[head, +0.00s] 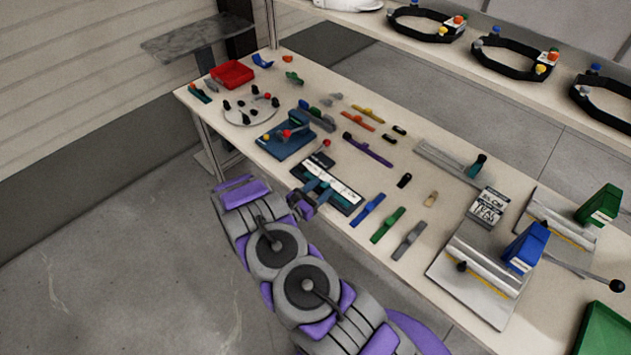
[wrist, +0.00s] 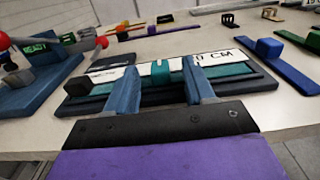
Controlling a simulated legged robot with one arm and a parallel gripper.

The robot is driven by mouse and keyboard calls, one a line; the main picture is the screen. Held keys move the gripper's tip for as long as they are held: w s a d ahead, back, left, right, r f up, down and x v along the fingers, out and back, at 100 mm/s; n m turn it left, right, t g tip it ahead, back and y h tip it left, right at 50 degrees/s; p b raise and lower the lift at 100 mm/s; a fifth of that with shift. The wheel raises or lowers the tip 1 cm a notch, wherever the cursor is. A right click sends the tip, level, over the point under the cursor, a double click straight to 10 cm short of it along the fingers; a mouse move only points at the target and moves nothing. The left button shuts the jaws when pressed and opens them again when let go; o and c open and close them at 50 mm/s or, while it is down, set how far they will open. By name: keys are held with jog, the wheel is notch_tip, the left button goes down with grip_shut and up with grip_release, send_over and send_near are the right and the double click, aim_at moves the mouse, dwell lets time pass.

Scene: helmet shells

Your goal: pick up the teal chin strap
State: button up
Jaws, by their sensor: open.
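A teal chin strap (wrist: 222,72) with a small raised teal block at its middle lies along a black measuring fixture (wrist: 262,85) in the wrist view. A white scale marked CM runs behind the strap. My gripper (wrist: 160,72) is open, its two blue fingers on either side of the raised block, with a gap to it on both sides. The fingers hide parts of the strap. I cannot tell how far above the strap the fingertips are. In the head view my gripper (head: 317,191) is over the front edge of the fixture (head: 317,168), hiding much of the strap.
A blue stand with a red-knobbed lever (head: 287,133) is left of the fixture. Blue (head: 368,209), green (head: 388,225) and grey (head: 409,240) straps lie to its right. A purple strap (head: 367,149) lies behind. The table's front edge is close.

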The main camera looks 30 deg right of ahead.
jog(key=shift+a, duration=0.25)
jog(key=c, duration=0.4)
jog(key=shift+d, duration=0.1)
grip_shut()
jog(key=shift+r, duration=0.2)
